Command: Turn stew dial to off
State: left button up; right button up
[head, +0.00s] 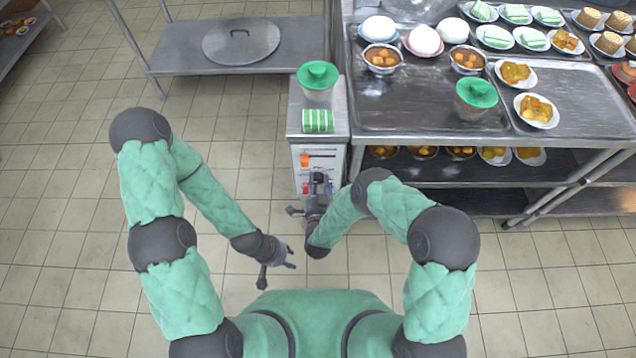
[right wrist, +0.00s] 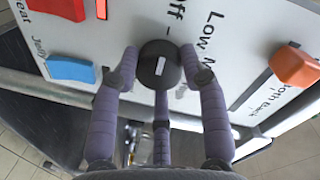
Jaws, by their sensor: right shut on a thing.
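A round black dial (right wrist: 160,66) with a short white mark stands on a white panel (right wrist: 215,18) in the right wrist view. The mark runs nearly upright in that picture. Printed words ending in "ff" and "Low" lie above and right of the dial. My right gripper (right wrist: 161,80) has its fingers around the dial and is shut on it. In the head view my right gripper (head: 318,184) is at the front panel of the narrow steel counter (head: 338,122), hiding the dial. My left gripper (head: 279,268) is open and empty above the floor.
A blue switch (right wrist: 70,68), a red one (right wrist: 58,8) and an orange one (right wrist: 294,66) surround the dial. A green-lidded container (head: 318,78) and a green-striped block (head: 318,121) stand on the counter. A steel table (head: 430,118) with dishes is right; floor is clear left.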

jog(key=shift+a, duration=0.1)
dwell(0.4)
jog(key=o, duration=1.1)
jog(key=shift+o, duration=0.2)
jog(key=s, duration=0.7)
jog(key=shift+s+r, duration=0.2)
jog(key=shift+r, duration=0.2)
jog(key=shift+w, duration=0.1)
